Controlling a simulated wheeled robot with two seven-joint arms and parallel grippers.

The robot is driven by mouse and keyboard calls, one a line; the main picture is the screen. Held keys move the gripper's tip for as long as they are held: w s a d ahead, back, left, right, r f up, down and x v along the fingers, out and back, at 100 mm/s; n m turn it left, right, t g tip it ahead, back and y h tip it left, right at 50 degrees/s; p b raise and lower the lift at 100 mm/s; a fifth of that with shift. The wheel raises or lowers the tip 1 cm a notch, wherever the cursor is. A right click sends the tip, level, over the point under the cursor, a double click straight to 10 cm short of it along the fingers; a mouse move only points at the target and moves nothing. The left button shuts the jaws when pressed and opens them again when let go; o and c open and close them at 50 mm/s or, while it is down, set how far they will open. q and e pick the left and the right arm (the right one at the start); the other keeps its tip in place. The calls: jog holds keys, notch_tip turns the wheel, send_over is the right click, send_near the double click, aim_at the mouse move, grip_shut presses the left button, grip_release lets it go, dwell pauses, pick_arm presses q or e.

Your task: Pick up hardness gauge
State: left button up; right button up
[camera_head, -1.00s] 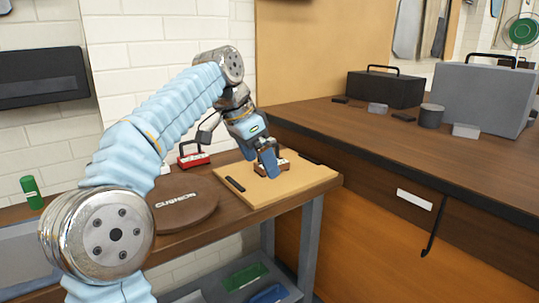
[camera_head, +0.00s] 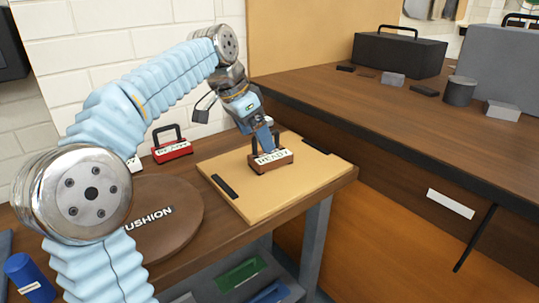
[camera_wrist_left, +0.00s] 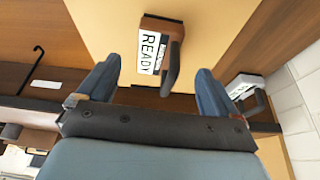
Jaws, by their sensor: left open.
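A brown block with a white "READY" label and a dark handle (camera_head: 271,163) stands on a tan board (camera_head: 232,200); it looks like the gauge, though no readable text names it. It also shows in the left wrist view (camera_wrist_left: 149,50). My left gripper (camera_head: 266,140) points down just above and behind it. In the left wrist view my left gripper (camera_wrist_left: 158,85) is open, with the handle's end showing between its two blue fingers. I see no grip on the handle; whether a finger touches it I cannot tell. My right gripper is not in view.
A red labelled block with a handle (camera_head: 172,150) stands behind, left of the board. A round brown cushion (camera_head: 165,222) lies on the left. Dark strips lie on the board's edges. A higher wooden counter (camera_head: 400,120) with cases and small blocks rises on the right.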

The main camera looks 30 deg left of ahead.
aim_at(260, 162)
pick_arm(q)
jog(key=x, duration=0.7)
jog(key=shift+w+d+r, duration=0.15)
jog(key=shift+d, duration=0.1)
jog(key=c, duration=1.3)
